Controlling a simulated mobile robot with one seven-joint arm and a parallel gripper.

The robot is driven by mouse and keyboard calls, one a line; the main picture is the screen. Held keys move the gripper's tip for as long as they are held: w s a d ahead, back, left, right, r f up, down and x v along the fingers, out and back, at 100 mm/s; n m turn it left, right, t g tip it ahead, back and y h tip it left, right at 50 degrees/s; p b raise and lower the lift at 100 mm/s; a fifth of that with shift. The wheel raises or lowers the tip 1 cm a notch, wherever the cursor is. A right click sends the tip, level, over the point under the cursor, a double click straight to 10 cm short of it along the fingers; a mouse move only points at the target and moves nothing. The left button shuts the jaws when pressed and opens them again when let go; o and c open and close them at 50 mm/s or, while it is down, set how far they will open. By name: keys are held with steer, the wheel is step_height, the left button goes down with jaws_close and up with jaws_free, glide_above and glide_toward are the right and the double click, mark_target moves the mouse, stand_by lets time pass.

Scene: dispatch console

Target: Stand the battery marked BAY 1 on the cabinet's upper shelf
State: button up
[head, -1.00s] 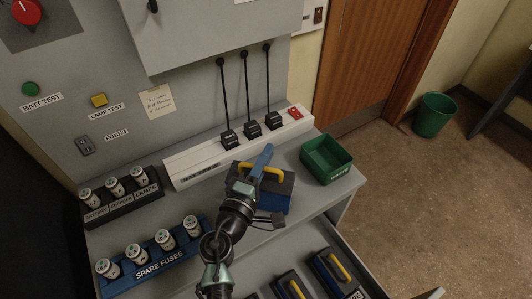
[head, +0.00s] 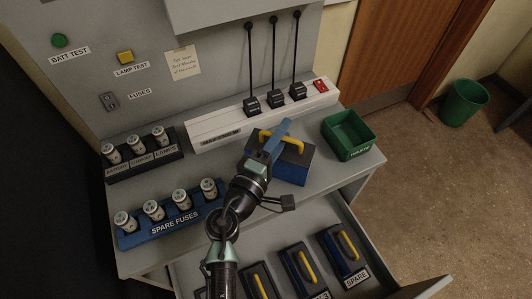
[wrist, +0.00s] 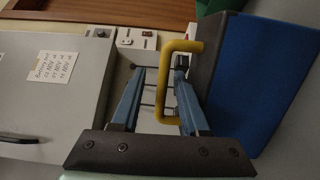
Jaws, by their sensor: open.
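A blue battery (head: 293,168) with a black top and yellow handle (head: 294,141) stands on the counter, in front of the white socket strip. Its marking does not show, so I cannot tell whether it is BAY 1. My gripper (head: 283,126) is over this battery. In the wrist view, my open gripper (wrist: 158,70) has one finger on each side of the battery's yellow handle (wrist: 165,85), and the blue body (wrist: 255,75) is to the right. A grey cabinet (head: 245,14) hangs above the console; its upper shelf is not in view.
The open drawer (head: 220,277) below holds several batteries with yellow handles. A green tray (head: 348,151) stands right of the battery. Three black plugs with cords sit in the socket strip (head: 215,131). Fuse racks (head: 170,228) are at left. A green bin (head: 464,103) stands on the floor.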

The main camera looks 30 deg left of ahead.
steer(key=s+b, duration=0.2)
steer(key=s, duration=0.6)
steer(key=w+d+r+m+t+h, duration=0.1)
steer(key=w+d+r+m, duration=0.25)
steer(key=r, duration=0.45)
steer(key=w+d+r+m, duration=0.2)
steer(key=r+m, duration=0.2)
steer(key=r, duration=0.3)
steer(key=w+d+r+m+t+h, duration=0.1)
steer(key=w+d+r+m, duration=0.25)
steer(key=r, duration=0.45)
steer(key=s+d+r+m+t+y, duration=0.1)
steer(key=s+r, duration=0.3)
steer(key=r, duration=0.5)
steer(key=s+d+r+m+t, duration=0.3)
steer(key=s+r+t, duration=0.1)
steer(key=r, duration=0.5)
steer(key=s+d+r+m+t+y, duration=0.1)
steer(key=s+r, duration=0.3)
steer(key=r, duration=0.5)
steer(key=shift+d+r+m+t+y, duration=0.2)
steer(key=shift+d+m+t+y, duration=0.1)
steer(key=shift+d+m+t, duration=0.55)
